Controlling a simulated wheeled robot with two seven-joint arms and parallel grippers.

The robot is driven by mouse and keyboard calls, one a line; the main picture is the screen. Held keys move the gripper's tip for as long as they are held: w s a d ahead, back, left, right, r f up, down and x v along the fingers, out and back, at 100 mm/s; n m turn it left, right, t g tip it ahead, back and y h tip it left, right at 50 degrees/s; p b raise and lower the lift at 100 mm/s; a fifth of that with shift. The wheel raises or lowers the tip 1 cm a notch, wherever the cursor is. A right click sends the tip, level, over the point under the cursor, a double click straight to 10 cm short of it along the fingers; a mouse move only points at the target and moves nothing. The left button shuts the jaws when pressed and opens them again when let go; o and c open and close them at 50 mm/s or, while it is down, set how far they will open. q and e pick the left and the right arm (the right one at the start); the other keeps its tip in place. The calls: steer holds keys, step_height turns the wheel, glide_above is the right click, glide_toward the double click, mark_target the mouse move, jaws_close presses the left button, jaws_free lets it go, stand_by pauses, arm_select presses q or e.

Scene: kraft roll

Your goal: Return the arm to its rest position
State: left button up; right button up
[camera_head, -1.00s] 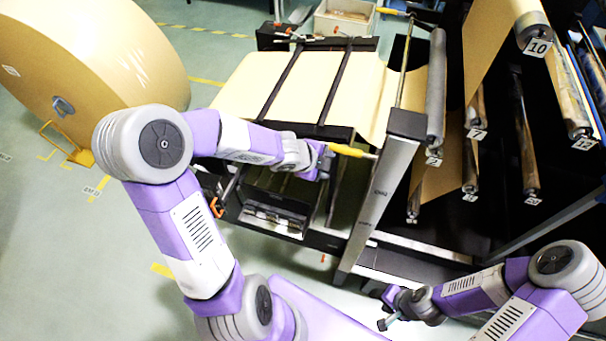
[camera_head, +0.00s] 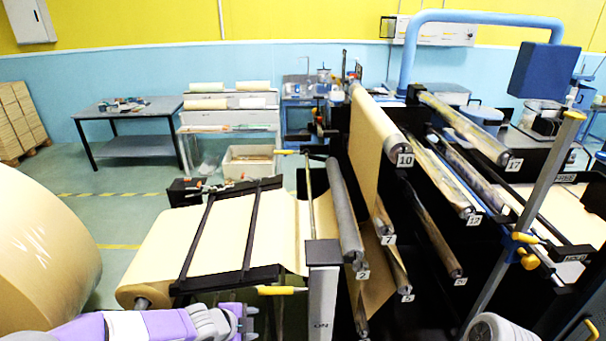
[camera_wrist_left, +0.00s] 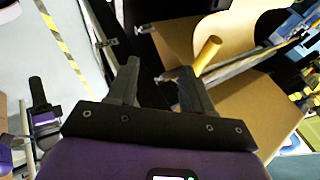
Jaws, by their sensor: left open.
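My left arm, purple and white, comes in along the bottom edge of the head view. My left gripper (camera_head: 246,320) is beside the front of the machine frame, just below and left of the yellow handle (camera_head: 281,290). In the left wrist view my left gripper (camera_wrist_left: 160,82) has its two dark fingers apart with nothing held between them. The yellow handle (camera_wrist_left: 206,55) shows there just beyond the right finger; I cannot tell whether they touch. Only a grey joint of my right arm shows at the bottom right of the head view; its gripper is out of view.
The kraft web (camera_head: 240,232) lies across the machine, with numbered rollers (camera_head: 346,212) to its right. A large kraft roll (camera_head: 40,255) stands at left. A grey table (camera_head: 130,106) and a white bin (camera_head: 248,163) stand behind. Open floor lies between.

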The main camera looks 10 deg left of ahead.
arm_select(q)
steer(key=s+d+f+n+g+h+b, duration=0.1)
steer(key=s+d+f+n+b, duration=0.25)
steer(key=f, duration=0.55)
steer(key=s+d+f+n+g+h+b, duration=0.1)
steer(key=s+d+f+n+g+b, duration=0.3)
steer(key=f, duration=0.6)
steer(key=s+d+f+n+t+h+b, duration=0.1)
steer(key=d+f+n+b, duration=0.1)
steer(key=f+n+b, duration=0.5)
steer(key=s+f+n+g+y+b, duration=0.1)
steer(key=s+f+n+b, duration=0.1)
steer(key=s+f, duration=0.3)
steer(key=s+f+n+g+y+b, duration=0.1)
steer(key=s+f+n, duration=0.3)
steer(key=f, duration=0.9)
steer(key=shift+s+a+b, duration=0.25)
steer(key=shift+s+b, duration=0.3)
steer(key=shift+b, duration=0.25)
